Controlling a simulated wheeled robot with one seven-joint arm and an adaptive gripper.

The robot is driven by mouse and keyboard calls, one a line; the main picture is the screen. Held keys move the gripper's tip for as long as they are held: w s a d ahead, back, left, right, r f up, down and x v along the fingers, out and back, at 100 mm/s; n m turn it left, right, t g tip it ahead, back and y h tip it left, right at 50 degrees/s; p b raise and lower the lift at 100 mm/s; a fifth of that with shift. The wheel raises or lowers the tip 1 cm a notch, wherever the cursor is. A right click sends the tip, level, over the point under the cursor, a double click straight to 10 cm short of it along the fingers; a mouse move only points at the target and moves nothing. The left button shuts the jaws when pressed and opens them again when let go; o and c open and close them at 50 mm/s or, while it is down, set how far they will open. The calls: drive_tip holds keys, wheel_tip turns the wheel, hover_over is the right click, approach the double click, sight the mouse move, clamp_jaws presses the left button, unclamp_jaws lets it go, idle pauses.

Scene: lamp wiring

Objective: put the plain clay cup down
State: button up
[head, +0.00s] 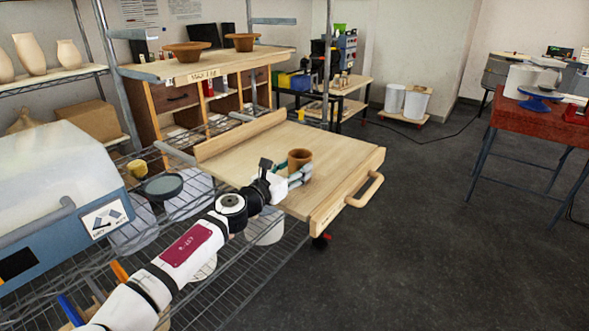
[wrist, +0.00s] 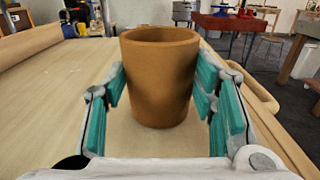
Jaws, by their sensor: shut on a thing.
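The plain clay cup (wrist: 160,85) is upright between the two teal finger pads of my gripper (wrist: 165,95) in the wrist view. The pads press on its left and right sides. In the head view the cup (head: 300,159) shows at the end of my arm, over the light wooden board (head: 245,160). My gripper (head: 294,174) is partly hidden behind its own wrist there. The cup's base looks at or very close to the board surface; I cannot tell whether it touches.
The board has a raised strip (head: 240,136) along its back and a handle (head: 365,190) at its right end. Bare board lies around the cup. A wire rack (head: 262,262) is below, with a blue-grey machine (head: 70,225) at left. Bowls (head: 187,52) stand on a shelf behind.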

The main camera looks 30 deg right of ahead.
drive_tip(key=o, duration=1.5)
drive_tip(key=shift+f, duration=0.1)
drive_tip(key=shift+o, duration=0.2)
drive_tip(key=shift+a, duration=0.15)
drive_tip(key=v, duration=1.1)
drive_tip(key=shift+s+a, duration=0.15)
drive_tip(key=shift+a, duration=0.2)
